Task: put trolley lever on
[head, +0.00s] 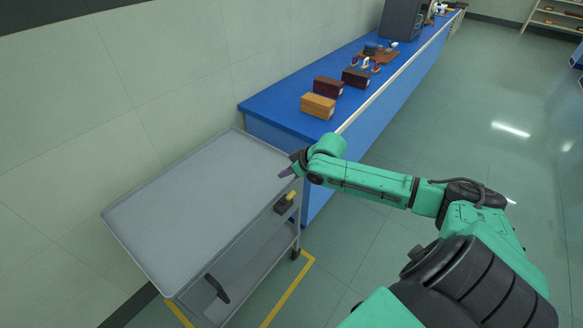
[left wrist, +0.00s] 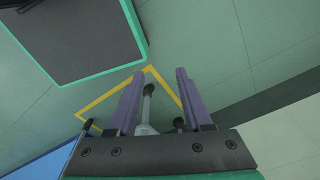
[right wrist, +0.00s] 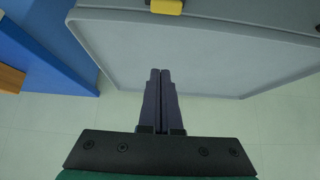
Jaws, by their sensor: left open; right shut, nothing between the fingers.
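The grey trolley (head: 200,190) stands left of the blue bench. A dark box with a short yellow lever (head: 290,196) is on its right side, just below the top tray's edge. The yellow lever also shows at the top of the right wrist view (right wrist: 166,6); I cannot tell its setting. My right gripper (head: 287,172) is shut and empty over the tray's right edge, close above the lever box and apart from the lever. Its fingers (right wrist: 160,75) show against the tray. My left gripper (left wrist: 158,85) is open and out of the head view, with a grey post beyond its fingers.
The blue bench (head: 268,112) carries several boxes, including an orange one (head: 318,106), and runs away beyond the trolley. Yellow tape (head: 288,290) marks the floor. The tray top is empty; floor at right is clear.

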